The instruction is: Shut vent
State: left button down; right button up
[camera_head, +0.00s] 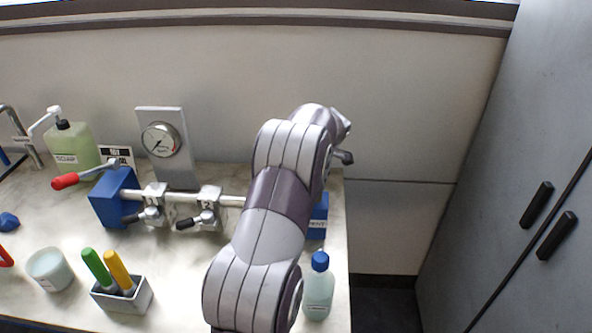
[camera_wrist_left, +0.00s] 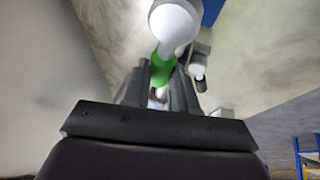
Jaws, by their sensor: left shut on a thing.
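In the left wrist view, my left gripper (camera_wrist_left: 157,88) is shut on a green handle (camera_wrist_left: 163,69). A rounded pale part (camera_wrist_left: 175,24) lies just beyond the handle. In the head view, my arm crosses in front of the bench's right end, and its fingertips and the green handle are hidden there. A blue block (camera_head: 318,214) with a partly covered label shows behind the arm, at the right end of the metal pipe (camera_head: 233,200). The vent's fitting is mostly hidden by my arm. My right gripper is in neither view.
A red-handled lever (camera_head: 66,181) sits on the left blue block (camera_head: 110,200). A blue-capped bottle (camera_head: 319,288) stands near my arm. A grey box (camera_head: 122,297) holds green and yellow-handled tools. Grey cabinet doors (camera_head: 525,150) stand right.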

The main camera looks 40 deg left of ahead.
pick_arm(q)
jog(key=shift+s+d+n+p, duration=0.1)
jog(key=shift+n+p, duration=0.2)
jog(key=shift+p, duration=0.05)
dwell(0.3)
jog(key=c, duration=0.9)
grip_release()
jog(key=p+v, duration=1)
jog(key=v, duration=0.2)
jog(key=shift+d+r+p, duration=0.2)
jog(key=shift+r+p, duration=0.1)
jog(key=shift+p, duration=0.1)
